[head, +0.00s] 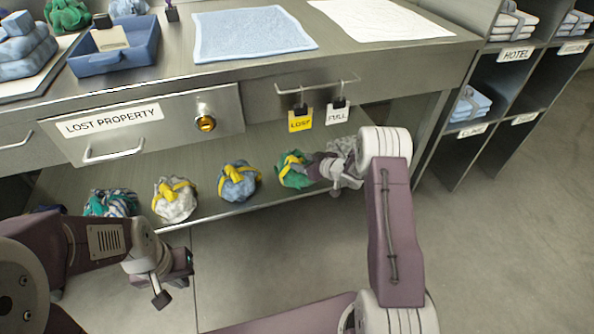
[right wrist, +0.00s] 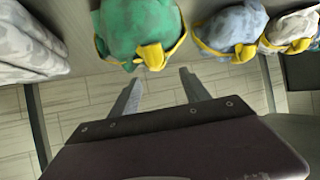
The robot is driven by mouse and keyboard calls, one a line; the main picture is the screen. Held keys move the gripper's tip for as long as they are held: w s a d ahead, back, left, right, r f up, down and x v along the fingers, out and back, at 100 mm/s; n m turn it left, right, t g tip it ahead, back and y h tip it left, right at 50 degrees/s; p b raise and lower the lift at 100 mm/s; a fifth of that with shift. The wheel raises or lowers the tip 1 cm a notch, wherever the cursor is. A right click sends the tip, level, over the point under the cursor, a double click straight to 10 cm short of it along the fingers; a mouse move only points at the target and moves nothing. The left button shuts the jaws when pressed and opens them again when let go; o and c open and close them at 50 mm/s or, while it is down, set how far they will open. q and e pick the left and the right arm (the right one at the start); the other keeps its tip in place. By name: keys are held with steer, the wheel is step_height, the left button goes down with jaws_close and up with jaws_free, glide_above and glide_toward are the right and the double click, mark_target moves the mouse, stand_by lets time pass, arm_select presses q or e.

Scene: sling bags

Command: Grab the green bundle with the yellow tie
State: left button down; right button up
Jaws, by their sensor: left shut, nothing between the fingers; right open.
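My left gripper (head: 176,280) is shut and empty, low in front of the shelf at the left.
A blue bundle (head: 239,181), a white bundle (head: 174,199) and a striped green bundle (head: 110,203) sit left along the shelf. Pale folded cloth (right wrist: 28,45) lies on the bundle's other side. Above hang a drawer (head: 145,124) and tags (head: 301,120). The floor in front is clear.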

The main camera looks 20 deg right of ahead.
mark_target(293, 158)
steer(key=shift+w+a+f, duration=0.15)
steer(key=shift+w+f, duration=0.25)
steer(key=shift+r, duration=0.1)
steer(key=b+x, duration=0.4)
steer(key=x, duration=0.1)
steer(key=shift+w, duration=0.25)
arm_select(q)
step_height(293, 158, down, 5)
steer(key=shift+r, duration=0.2)
arm_select(e)
jaws_close()
steer(key=shift+r, duration=0.1)
